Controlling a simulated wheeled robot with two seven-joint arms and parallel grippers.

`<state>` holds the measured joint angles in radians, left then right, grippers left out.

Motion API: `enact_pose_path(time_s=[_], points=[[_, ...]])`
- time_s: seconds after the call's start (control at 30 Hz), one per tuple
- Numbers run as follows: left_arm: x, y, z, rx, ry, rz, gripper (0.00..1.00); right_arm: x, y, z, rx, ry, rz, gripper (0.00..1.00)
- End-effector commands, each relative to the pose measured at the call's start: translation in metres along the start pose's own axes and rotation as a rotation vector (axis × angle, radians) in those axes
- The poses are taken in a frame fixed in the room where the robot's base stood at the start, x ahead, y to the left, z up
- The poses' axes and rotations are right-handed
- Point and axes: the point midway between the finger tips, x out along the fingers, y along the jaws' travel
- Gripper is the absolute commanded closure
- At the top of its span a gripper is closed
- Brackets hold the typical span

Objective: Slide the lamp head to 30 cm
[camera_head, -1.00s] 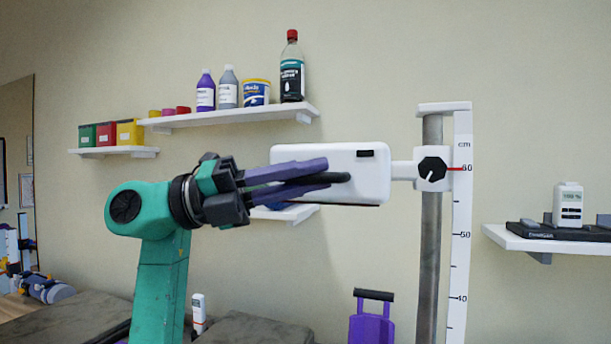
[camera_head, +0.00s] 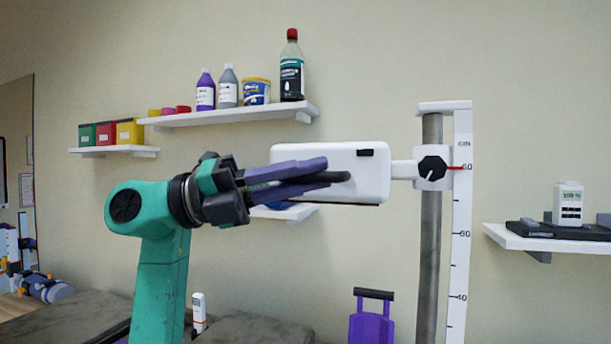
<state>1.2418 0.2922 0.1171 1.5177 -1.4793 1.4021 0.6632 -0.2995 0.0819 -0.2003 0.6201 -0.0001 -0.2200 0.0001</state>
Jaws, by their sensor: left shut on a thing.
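The white lamp head (camera_head: 368,180) sits high on a grey metal post (camera_head: 430,250), joined by a short arm to a white slider with a black knob (camera_head: 432,167). A red pointer on the slider stands at the 60 mark of the white cm scale (camera_head: 461,200); the 40 mark shows lower down. My left gripper (camera_head: 338,171) is in front of the lamp head with its purple fingers shut on it; the exact contact is partly hidden by the fingers. My right gripper is not in view.
A wall shelf (camera_head: 230,115) with bottles and a tub is behind my left arm. A shelf with a device (camera_head: 568,205) is right of the scale. A purple object with a black handle (camera_head: 373,318) stands below the lamp head. The post below the slider looks clear.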

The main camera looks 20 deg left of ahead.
Motion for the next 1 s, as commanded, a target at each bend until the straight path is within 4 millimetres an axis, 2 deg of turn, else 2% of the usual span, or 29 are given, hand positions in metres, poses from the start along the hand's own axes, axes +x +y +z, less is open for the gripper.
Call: enact_pose_path(time_s=[0.47, 0.63, 0.77, 1.0], points=[[0.000, 0.001, -0.001, 0.000, 0.003, 0.001, 1.00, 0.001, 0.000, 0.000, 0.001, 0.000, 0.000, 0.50], [-0.002, 0.011, -0.007, 0.000, 0.004, 0.003, 1.00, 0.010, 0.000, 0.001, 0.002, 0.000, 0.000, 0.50], [-0.007, 0.031, -0.018, -0.001, 0.002, 0.005, 1.00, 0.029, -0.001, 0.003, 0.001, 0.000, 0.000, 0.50], [-0.022, 0.092, -0.053, -0.003, 0.002, 0.008, 1.00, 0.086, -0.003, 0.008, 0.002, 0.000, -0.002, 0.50]])
